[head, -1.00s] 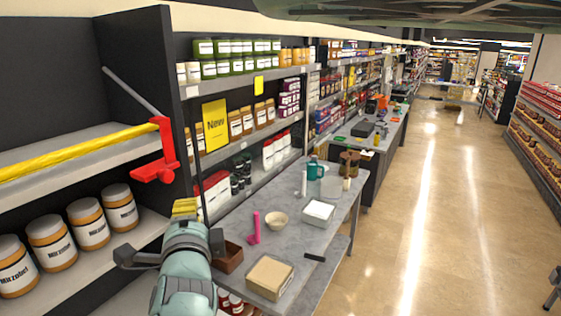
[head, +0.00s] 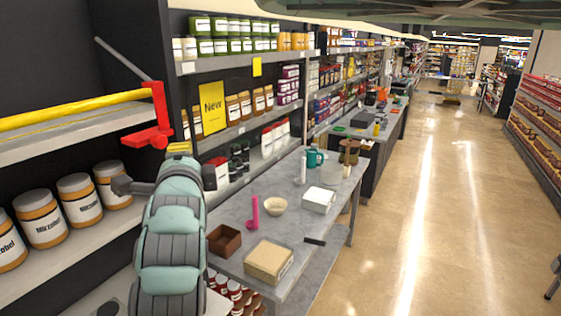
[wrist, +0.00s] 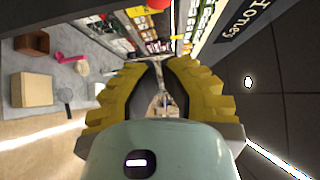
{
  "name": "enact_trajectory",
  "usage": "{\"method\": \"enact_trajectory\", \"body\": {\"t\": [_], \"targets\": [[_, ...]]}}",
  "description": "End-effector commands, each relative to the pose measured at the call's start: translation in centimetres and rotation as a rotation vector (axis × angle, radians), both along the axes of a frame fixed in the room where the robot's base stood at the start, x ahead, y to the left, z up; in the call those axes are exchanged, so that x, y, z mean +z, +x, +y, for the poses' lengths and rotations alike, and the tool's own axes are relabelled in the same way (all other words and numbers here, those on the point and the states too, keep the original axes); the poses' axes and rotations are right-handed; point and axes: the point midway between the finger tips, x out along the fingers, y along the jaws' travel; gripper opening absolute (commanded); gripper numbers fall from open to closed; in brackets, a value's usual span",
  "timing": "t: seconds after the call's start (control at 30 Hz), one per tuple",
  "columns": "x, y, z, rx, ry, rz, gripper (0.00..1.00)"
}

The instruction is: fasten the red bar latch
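The red bar latch (head: 155,122) is on the upright shelf side, at the right end of a yellow bar (head: 70,110). A thin grey rod (head: 124,59) slants up and left from it. My gripper (head: 180,148) is just below and right of the latch, with no contact that I can make out. A red rounded part, likely of the latch, shows at the top edge of the wrist view (wrist: 158,4).
Jars (head: 80,200) stand on the shelf below the bar. A grey table (head: 230,207) right of my arm carries a brown box (head: 224,240), a tan box (head: 269,262), a pink item (head: 254,213) and a bowl (head: 275,206). The aisle floor (head: 430,220) is clear.

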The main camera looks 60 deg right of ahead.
Motion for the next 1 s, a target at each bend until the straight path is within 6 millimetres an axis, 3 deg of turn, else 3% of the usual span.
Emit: {"method": "enact_trajectory", "body": {"t": [0.27, 0.47, 0.7, 1.0], "targets": [[-0.5, 1.2, -0.8, 0.004, -0.002, -0.008, 0.00], [0.3, 3.2, -2.4, 0.005, 0.007, -0.002, 0.00], [0.5, 5.8, -2.2, 0.005, 0.008, 0.001, 0.00], [0.1, 7.1, -2.1, 0.003, 0.006, -0.001, 0.00]]}}
